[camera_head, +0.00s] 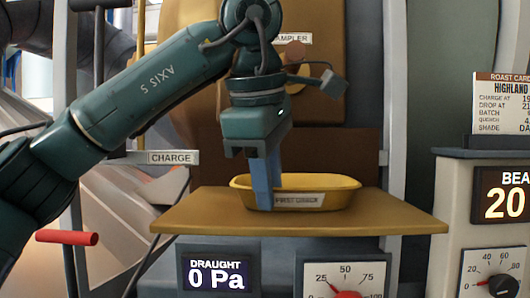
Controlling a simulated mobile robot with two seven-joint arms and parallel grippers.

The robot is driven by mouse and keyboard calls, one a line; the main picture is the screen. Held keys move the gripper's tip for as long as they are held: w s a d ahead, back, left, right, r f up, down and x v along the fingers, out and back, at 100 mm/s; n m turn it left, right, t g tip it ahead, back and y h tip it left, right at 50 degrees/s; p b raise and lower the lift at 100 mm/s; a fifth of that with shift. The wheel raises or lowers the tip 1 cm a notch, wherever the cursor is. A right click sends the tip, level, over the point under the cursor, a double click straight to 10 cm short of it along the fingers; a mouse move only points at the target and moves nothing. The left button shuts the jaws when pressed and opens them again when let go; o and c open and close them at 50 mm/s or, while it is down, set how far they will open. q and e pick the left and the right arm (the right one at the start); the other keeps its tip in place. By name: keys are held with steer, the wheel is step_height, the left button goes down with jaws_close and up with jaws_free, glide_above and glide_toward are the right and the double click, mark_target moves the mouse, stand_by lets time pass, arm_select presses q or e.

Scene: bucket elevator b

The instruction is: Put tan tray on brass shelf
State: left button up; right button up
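The tan tray (335,190) is a shallow yellow-tan oval tray with a label reading FIRST CRACK on its front. It appears to sit upright on the brass shelf (215,215), a flat gold-brown board in the middle of the head view. My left gripper (268,190) points down at the tray's front wall, left of its middle. One blue finger shows in front of the wall, and the other seems to go behind the rim. The fingers overlap in this view, so any gap to the wall is hidden. My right gripper is out of view.
Below the shelf are a DRAUGHT display (217,275) and a dial (345,282). A cabinet with a lit display (503,195) and a card (502,103) stands at right. A CHARGE label (173,158) and a red handle (67,238) are at left. The shelf's right end is bare.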

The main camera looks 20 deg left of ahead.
arm_select(q)
steer(key=v, duration=1.2)
